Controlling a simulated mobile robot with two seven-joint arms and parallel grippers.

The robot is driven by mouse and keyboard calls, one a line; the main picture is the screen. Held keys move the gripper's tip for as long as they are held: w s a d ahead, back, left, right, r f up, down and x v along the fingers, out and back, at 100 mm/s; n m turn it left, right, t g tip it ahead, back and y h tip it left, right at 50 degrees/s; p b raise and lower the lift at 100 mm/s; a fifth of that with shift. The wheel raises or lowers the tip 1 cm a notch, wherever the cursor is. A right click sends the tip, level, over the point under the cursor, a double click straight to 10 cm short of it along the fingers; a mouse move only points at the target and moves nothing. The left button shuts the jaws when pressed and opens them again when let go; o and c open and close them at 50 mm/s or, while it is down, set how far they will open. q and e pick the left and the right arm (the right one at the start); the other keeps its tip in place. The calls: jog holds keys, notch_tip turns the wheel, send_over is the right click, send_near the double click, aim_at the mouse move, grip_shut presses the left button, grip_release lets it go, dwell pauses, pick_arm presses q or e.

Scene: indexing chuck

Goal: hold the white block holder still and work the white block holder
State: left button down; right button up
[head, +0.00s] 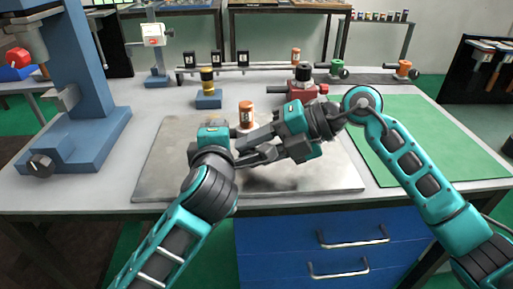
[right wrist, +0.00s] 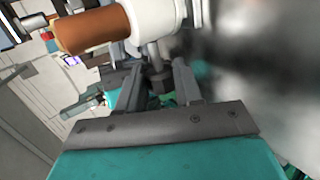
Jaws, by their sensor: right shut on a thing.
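The white block holder (right wrist: 158,16) shows at the top of the right wrist view as a white rounded body, with an orange-brown cylinder (right wrist: 92,30) at its left end. In the head view the orange cylinder (head: 246,114) stands up behind my grippers, which hide most of the holder. My right gripper (head: 243,149) reaches in from the right. In the right wrist view its fingers (right wrist: 158,88) are shut on a small dark stem part below the white body. My left gripper (head: 214,138) is close beside it on the left; its fingertips are hidden.
The holder area is over a grey metal plate (head: 170,170). A blue press (head: 85,140) stands at left, a green mat (head: 440,140) lies at right. A blue block with a yellow-black part (head: 208,98) and a red vise-like fixture (head: 296,91) stand behind.

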jog(key=o, duration=1.1)
jog(key=shift+c, duration=0.2)
jog(key=shift+f+y, duration=0.1)
jog(key=shift+y, duration=0.4)
jog(key=shift+d, duration=0.3)
jog(key=v, duration=1.2)
jog(key=shift+f, duration=0.15)
jog(key=w+d+r+m+t, duration=0.3)
jog(key=w+d+m+t, duration=0.3)
jog(key=d, duration=0.4)
jog(key=w+d+r+m+t, duration=0.3)
jog(key=w+d+m+t, duration=0.3)
jog(key=d, duration=0.4)
jog(key=shift+w+r+m+y, duration=0.4)
jog(key=shift+w+m, duration=0.35)
jog(key=shift+m, duration=0.45)
